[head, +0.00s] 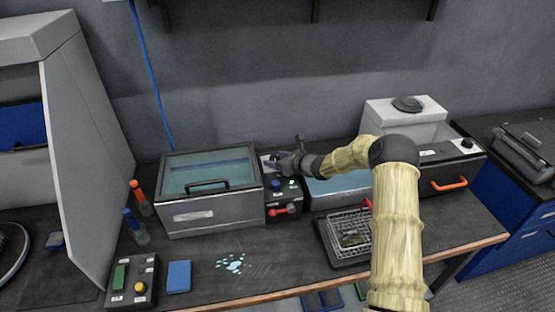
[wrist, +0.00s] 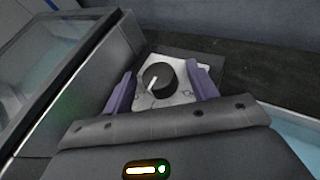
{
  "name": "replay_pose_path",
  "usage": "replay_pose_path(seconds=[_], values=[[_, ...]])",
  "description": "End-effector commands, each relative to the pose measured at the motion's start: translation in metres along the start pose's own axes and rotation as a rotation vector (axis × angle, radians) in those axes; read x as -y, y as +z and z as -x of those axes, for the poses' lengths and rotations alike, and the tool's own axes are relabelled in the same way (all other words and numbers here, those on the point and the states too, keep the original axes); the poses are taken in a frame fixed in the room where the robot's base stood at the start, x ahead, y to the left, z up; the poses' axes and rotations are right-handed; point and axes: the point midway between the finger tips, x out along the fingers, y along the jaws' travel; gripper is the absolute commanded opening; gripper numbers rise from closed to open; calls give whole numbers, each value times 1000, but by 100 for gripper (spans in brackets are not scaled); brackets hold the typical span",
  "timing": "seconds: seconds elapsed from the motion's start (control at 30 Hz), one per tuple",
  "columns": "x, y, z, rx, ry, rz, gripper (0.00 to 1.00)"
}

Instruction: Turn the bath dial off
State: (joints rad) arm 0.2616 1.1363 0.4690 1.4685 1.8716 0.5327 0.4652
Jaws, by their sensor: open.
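The bath dial is a round black knob (wrist: 158,78) with a white pointer line, on a light plate in the wrist view. Its pointer slants toward the lower left of that picture. My gripper (wrist: 160,88) is open, with one purple finger on each side of the knob. A gap shows between each finger and the knob, so the fingers do not appear to touch it. In the head view my gripper (head: 281,160) is over the top of the dark control box (head: 283,205) and largely hides the dial.
A lidded glass-topped bath (head: 212,212) stands directly left of the control box. An open basin (head: 340,188) is to its right, with a wire basket (head: 350,228) in front. A white machine (head: 405,112) stands farther right. Bench space in front has a small puddle (head: 234,263).

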Motion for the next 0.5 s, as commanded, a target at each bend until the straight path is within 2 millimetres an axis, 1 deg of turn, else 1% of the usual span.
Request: replay_pose_path(seconds=[0.07, 0.1, 0.17, 0.3, 0.5], values=[[0, 0, 0, 0, 0, 0, 58], [0, 0, 0, 0, 0, 0, 54], [0, 0, 0, 0, 0, 0, 43], [0, 0, 0, 0, 0, 0, 15], [0, 0, 1, 0, 2, 1, 14]])
